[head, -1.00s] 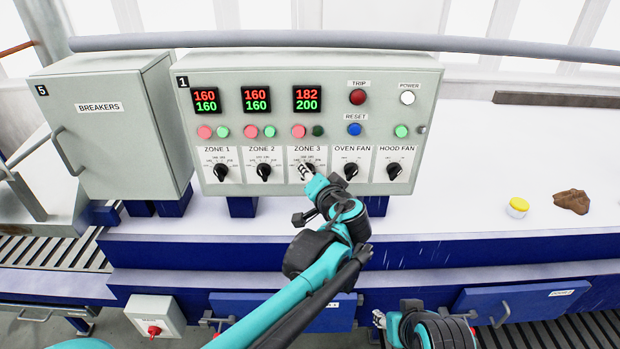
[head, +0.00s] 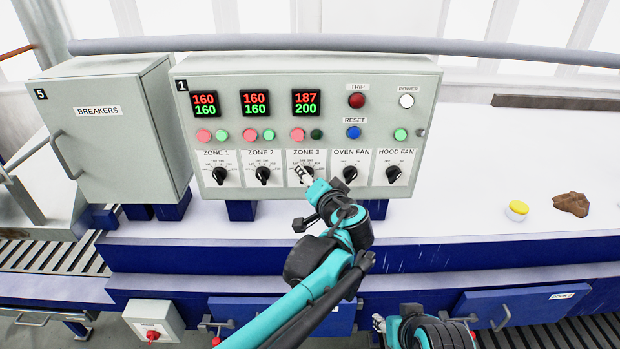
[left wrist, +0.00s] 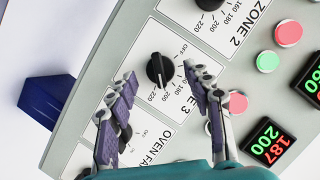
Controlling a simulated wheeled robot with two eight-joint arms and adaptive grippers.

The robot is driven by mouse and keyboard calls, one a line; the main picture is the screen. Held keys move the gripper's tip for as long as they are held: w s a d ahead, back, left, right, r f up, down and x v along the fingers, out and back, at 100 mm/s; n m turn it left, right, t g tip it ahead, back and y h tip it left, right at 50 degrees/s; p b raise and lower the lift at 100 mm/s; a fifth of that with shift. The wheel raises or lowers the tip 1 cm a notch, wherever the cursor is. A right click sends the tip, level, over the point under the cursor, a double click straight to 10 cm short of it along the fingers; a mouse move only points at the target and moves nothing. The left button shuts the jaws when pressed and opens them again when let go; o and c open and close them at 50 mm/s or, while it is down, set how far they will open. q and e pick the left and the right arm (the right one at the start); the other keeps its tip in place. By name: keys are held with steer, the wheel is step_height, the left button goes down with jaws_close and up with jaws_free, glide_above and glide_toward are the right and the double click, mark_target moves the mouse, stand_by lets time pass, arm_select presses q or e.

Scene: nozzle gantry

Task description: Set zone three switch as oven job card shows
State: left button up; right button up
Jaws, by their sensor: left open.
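The zone 3 switch (left wrist: 160,70) is a black rotary knob on the grey control panel (head: 230,75), on a dial marked from OFF to 220. Its exact pointer setting is hard to read. My left gripper (left wrist: 165,93) is open, its two fingers spread to either side of the knob in the left wrist view, apparently without gripping it. In the head view my left gripper (head: 303,174) covers part of the zone 3 dial. The zone 3 display (head: 306,103) reads 187 over 200. My right gripper (head: 379,323) is low at the bottom edge. I see no job card.
Knobs for zone 2 (head: 263,174) and oven fan (head: 350,173) flank zone 3 closely. A breakers box (head: 100,140) stands left. A yellow-lidded jar (head: 516,210) and a brown lump (head: 572,204) lie right on the white surface, which is otherwise largely clear.

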arm_select(q)
steer(key=v, duration=1.1)
steer(key=shift+s, duration=0.15)
steer(key=s+a+f+n+g+b, duration=0.1)
steer(key=s+a+f+g+b, duration=0.1)
steer(key=a+f+b, duration=0.55)
steer(key=s+a+f+n+g+b, duration=0.15)
steer(key=a+f+b, duration=0.25)
steer(key=f, duration=0.7)
steer(key=s+a+f+g+b, duration=0.25)
steer(key=a+f+b, duration=0.25)
steer(key=f, duration=0.4)
steer(key=s+a+f+n+h+b, duration=0.1)
steer(key=s+f+b, duration=0.2)
steer(key=f+b, duration=0.2)
steer(key=s+a+f+n+h+b, duration=0.1)
steer(key=s+f+b, duration=0.3)
steer(key=f, duration=0.7)
steer(key=s+a+f+n+g+h+b, duration=0.1)
steer(key=s+a+f+h+b, duration=0.1)
steer(key=f+b, duration=0.5)
steer(key=shift+s+a+f+n, duration=0.35)
steer(key=shift+s+a+f, duration=0.25)
steer(key=shift+s+f, duration=0.4)
